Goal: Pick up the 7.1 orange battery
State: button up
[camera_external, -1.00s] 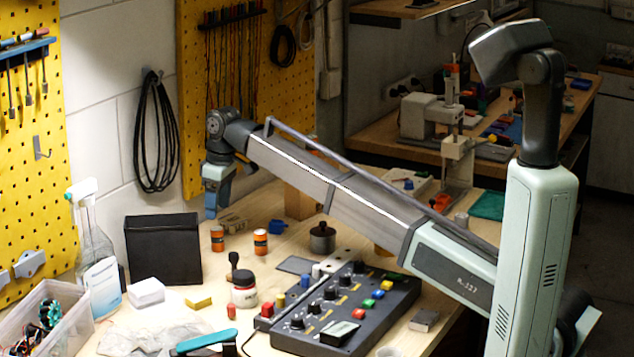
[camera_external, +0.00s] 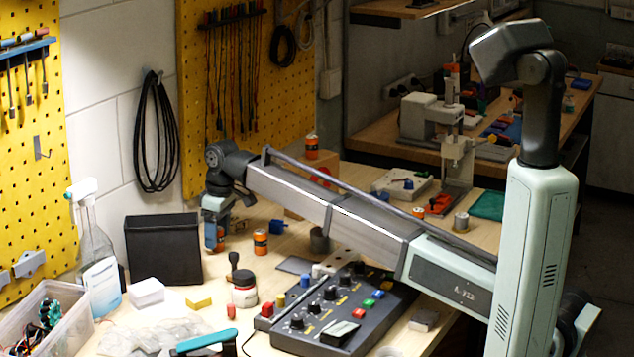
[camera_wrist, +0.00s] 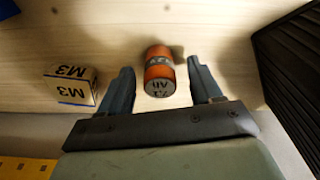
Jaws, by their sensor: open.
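An orange battery (camera_wrist: 158,66) with a dark band and a grey end lies between the fingers of my gripper (camera_wrist: 160,72) in the wrist view. The marking on its end seems to read 7.1. The fingers are open, one on each side, with a gap showing at each side of it. In the external view my gripper (camera_external: 214,232) is low over the bench at the left, around this battery (camera_external: 220,238), which stands upright and is partly hidden by the fingers. A second orange battery (camera_external: 260,242) stands to its right. A third orange battery (camera_external: 311,146) stands farther back.
A box marked M3 (camera_wrist: 70,84) lies left of my fingers in the wrist view. A black bin (camera_external: 163,250) stands left of my gripper, and its ribbed side shows in the wrist view (camera_wrist: 292,70). A dark metal cylinder (camera_external: 319,240) and a control panel (camera_external: 340,310) are to the right.

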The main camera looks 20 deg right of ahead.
jog(key=shift+c, duration=0.4)
grip_shut()
